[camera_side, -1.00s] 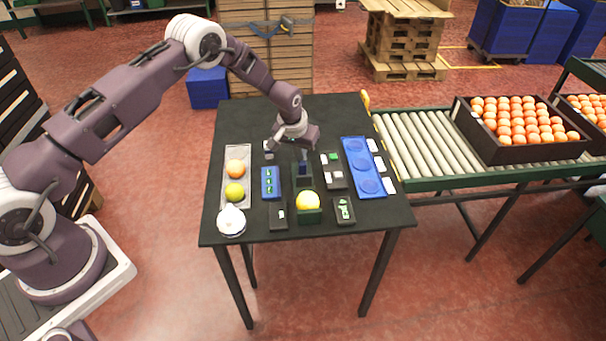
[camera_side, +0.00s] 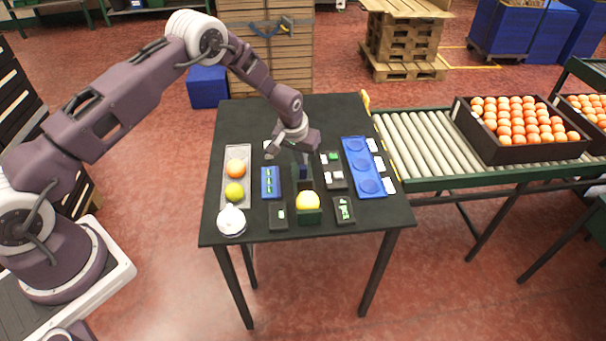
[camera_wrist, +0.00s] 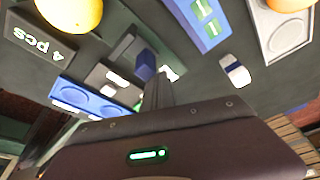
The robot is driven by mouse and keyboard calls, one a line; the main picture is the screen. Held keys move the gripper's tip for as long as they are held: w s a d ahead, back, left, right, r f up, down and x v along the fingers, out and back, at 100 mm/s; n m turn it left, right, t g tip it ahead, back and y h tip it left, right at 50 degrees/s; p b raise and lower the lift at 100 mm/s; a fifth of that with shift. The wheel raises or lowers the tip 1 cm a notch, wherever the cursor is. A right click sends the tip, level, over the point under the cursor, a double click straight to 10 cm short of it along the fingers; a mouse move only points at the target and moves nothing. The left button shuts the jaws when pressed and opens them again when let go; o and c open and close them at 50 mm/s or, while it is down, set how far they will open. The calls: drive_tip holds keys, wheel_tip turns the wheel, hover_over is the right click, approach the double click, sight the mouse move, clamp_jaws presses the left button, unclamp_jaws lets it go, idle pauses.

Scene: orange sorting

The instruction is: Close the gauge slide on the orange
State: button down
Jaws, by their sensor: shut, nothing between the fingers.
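The yellow-orange fruit (camera_side: 308,201) sits in the dark green gauge (camera_side: 309,217) near the table's front edge. The gauge slide with its blue block (camera_side: 304,173) stands behind the fruit, with a gap between them. My gripper (camera_side: 303,160) is low over the table on the far side of the blue block. In the wrist view my gripper (camera_wrist: 158,90) is shut with nothing in it, close to the blue block (camera_wrist: 145,65); I cannot tell whether they touch. The fruit also shows at the top edge there (camera_wrist: 70,10).
A grey tray (camera_side: 236,150) with an orange and a green fruit lies to the left, near a round white item (camera_side: 231,221). A blue label plate (camera_side: 270,182) and small dark panels (camera_side: 344,210) flank the gauge. A blue three-ring tray (camera_side: 362,167) lies right.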

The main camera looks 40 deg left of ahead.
sight(303, 169)
drive_tip(key=shift+s+d, duration=0.2)
drive_tip(key=shift+s, duration=0.05)
drive_tip(key=shift+s+d, duration=0.95)
drive_tip(key=shift+d, duration=0.05)
idle(0.3)
drive_tip(key=shift+s+f, duration=0.1)
idle(1.8)
drive_tip(key=shift+w+a, duration=0.7)
drive_tip(key=shift+w, duration=0.1)
drive_tip(key=shift+r, duration=4.1)
